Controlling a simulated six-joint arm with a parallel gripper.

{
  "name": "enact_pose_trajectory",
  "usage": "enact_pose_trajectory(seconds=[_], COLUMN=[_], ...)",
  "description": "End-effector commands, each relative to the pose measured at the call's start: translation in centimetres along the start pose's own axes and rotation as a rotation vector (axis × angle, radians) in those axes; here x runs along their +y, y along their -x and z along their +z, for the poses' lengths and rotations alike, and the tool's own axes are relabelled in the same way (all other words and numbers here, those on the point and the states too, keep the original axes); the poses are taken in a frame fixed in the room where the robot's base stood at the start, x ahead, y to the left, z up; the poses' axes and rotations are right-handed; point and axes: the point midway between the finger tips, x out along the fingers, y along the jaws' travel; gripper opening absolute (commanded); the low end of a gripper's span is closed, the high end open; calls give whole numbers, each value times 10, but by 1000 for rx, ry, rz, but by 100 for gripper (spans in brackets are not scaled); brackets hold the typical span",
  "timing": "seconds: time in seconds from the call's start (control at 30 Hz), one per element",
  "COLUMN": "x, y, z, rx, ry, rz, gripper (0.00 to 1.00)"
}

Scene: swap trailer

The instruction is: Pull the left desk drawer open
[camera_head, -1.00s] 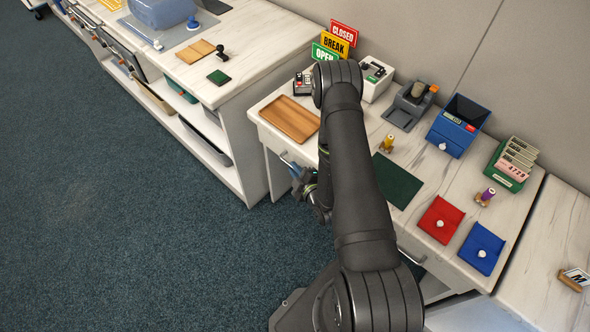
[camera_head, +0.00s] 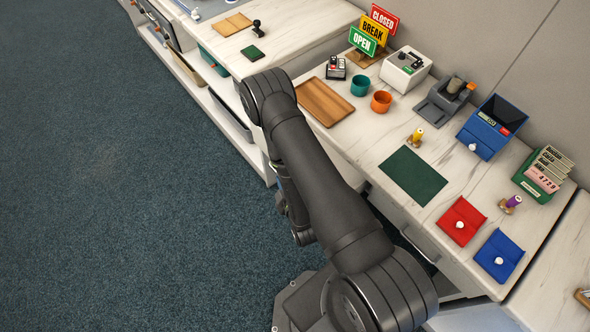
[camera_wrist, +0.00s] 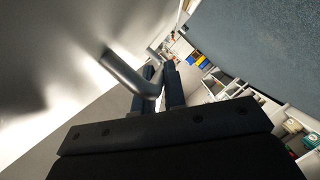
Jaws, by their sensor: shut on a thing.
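In the wrist view, my gripper (camera_wrist: 157,84) is shut on a grey bar handle (camera_wrist: 124,72), which runs in between the dark fingers. A pale panel (camera_wrist: 60,50), which looks like the drawer front, fills the left side of that view behind the handle. In the head view, my dark arm crosses in front of the desk (camera_head: 445,150) and hides most of its left front. The left drawer and its handle are hidden there, so I cannot tell how far out the drawer is. My gripper is low beside the desk, mostly hidden behind the arm.
On the desk top are a wooden tray (camera_head: 325,102), a teal cup (camera_head: 360,85), an orange cup (camera_head: 381,101), a green mat (camera_head: 413,176), and red (camera_head: 460,221) and blue (camera_head: 499,256) pouches. Another drawer handle (camera_head: 418,246) shows at right. Open carpet (camera_head: 120,210) lies left.

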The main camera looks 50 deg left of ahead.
Motion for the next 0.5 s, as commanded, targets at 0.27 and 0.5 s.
enact_pose_trajectory(seconds=[0.27, 0.5], x=[-30, -47], y=[16, 26], z=[-41, -65], rx=[7, 5], ry=[2, 2], rz=[-4, -2], gripper=[0, 0])
